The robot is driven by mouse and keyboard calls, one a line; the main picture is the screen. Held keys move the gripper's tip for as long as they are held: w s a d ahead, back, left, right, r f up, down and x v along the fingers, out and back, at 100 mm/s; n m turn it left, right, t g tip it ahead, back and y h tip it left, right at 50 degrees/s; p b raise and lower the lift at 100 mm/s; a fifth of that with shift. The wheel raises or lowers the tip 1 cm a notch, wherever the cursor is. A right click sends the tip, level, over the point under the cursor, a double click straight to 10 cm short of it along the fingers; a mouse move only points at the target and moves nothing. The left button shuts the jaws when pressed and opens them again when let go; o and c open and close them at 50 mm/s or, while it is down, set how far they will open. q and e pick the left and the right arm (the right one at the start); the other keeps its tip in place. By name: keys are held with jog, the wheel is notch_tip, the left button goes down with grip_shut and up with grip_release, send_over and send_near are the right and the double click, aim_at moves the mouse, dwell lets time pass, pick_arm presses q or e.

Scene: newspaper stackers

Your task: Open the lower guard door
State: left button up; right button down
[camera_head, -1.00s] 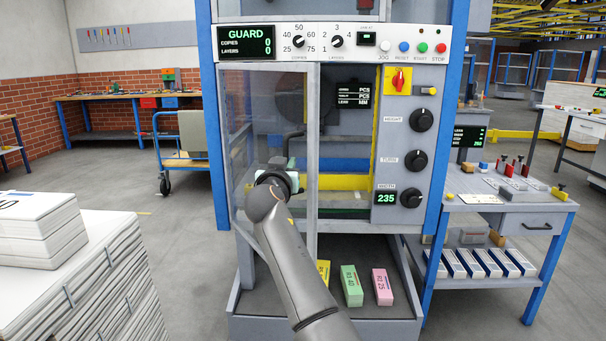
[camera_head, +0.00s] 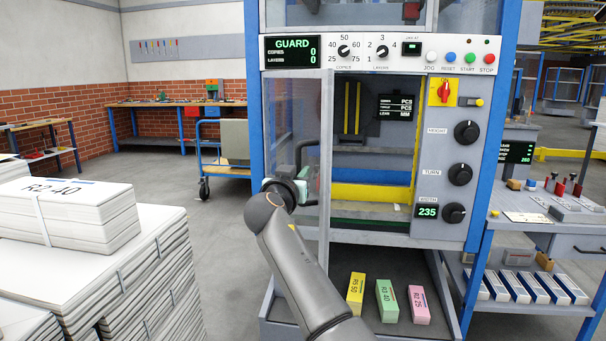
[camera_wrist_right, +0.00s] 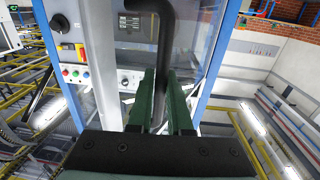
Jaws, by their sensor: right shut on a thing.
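The lower guard door (camera_head: 299,123) is a clear panel in a grey frame, swung partly out from the machine (camera_head: 345,51). The opening beside it shows the yellow-edged inside. A dark bar handle (camera_head: 299,157) stands on the door. My right gripper (camera_head: 299,187) is at this handle, mostly hidden by my wrist. In the right wrist view, the two green fingers of my right gripper (camera_wrist_right: 161,106) are shut on the dark handle (camera_wrist_right: 164,45), which runs up between them. My left gripper is in neither view.
Bundled newspaper stacks (camera_head: 75,215) stand at the left. Yellow, green and pink blocks (camera_head: 387,300) lie on the machine's lower shelf. A side bench (camera_head: 545,225) is at the right. A blue cart (camera_head: 222,155) stands behind on open floor.

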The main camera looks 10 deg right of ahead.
dwell(0.4)
jog(key=c, duration=1)
grip_release()
jog(key=shift+s+r, duration=0.1)
jog(key=shift+s, duration=0.05)
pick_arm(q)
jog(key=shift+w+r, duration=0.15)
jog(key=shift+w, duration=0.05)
pick_arm(e)
jog(key=shift+o, duration=0.8)
pick_arm(q)
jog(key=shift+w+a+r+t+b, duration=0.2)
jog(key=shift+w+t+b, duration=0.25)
jog(key=shift+b, duration=0.3)
pick_arm(e)
jog(key=v, duration=1.2)
jog(key=shift+s, duration=0.2)
jog(key=shift+a, duration=0.1)
